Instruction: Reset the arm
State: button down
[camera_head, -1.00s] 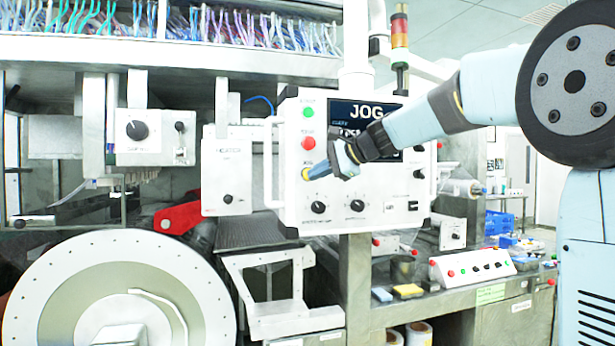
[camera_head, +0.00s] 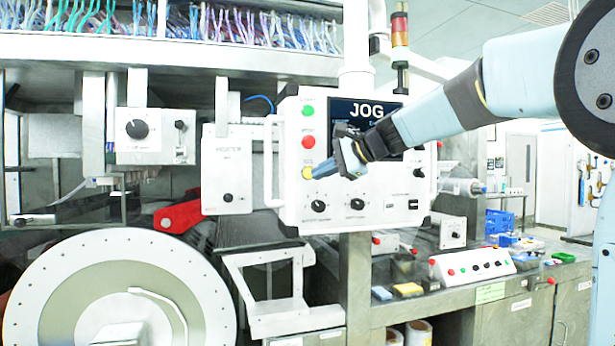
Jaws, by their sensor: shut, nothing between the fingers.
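My gripper (camera_head: 322,171) is shut and holds nothing. Its fingertips are in front of the white control panel (camera_head: 287,232), beside the yellow button (camera_head: 307,173) at the panel's left side; I cannot tell whether they touch it. My arm (camera_head: 440,112) reaches in from the right and hides part of the panel's dark screen (camera_head: 352,111), which reads JOG. A green button (camera_head: 307,111) and a red button (camera_head: 308,142) sit above the yellow one, both uncovered.
A large white drum (camera_head: 190,262) fills the lower left. A grey metal bracket (camera_head: 292,320) stands below the panel. A signal tower (camera_head: 400,45) rises behind my arm. A bench (camera_head: 470,298) with a small button box (camera_head: 475,264) lies at the lower right.

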jog(key=s+d+f+n+h, duration=0.3)
jog(key=s+d+f, duration=0.3)
jog(key=s+f, duration=0.2)
jog(key=s+d+f+n+g+h, duration=0.1)
jog(key=s+d+f+n+h, duration=0.3)
jog(key=s, duration=0.9)
jog(key=s+d+f+n+h, duration=0.3)
jog(key=s+d+f, duration=0.6)
jog(key=s+f, duration=0.2)
notch_tip(320, 180, down, 2)
jog(key=shift+s+d+g+h, duration=0.2)
jog(key=shift+g+h, duration=0.1)
jog(key=shift+h, duration=0.1)
jog(key=shift+w, duration=0.1)
dwell(0.8)
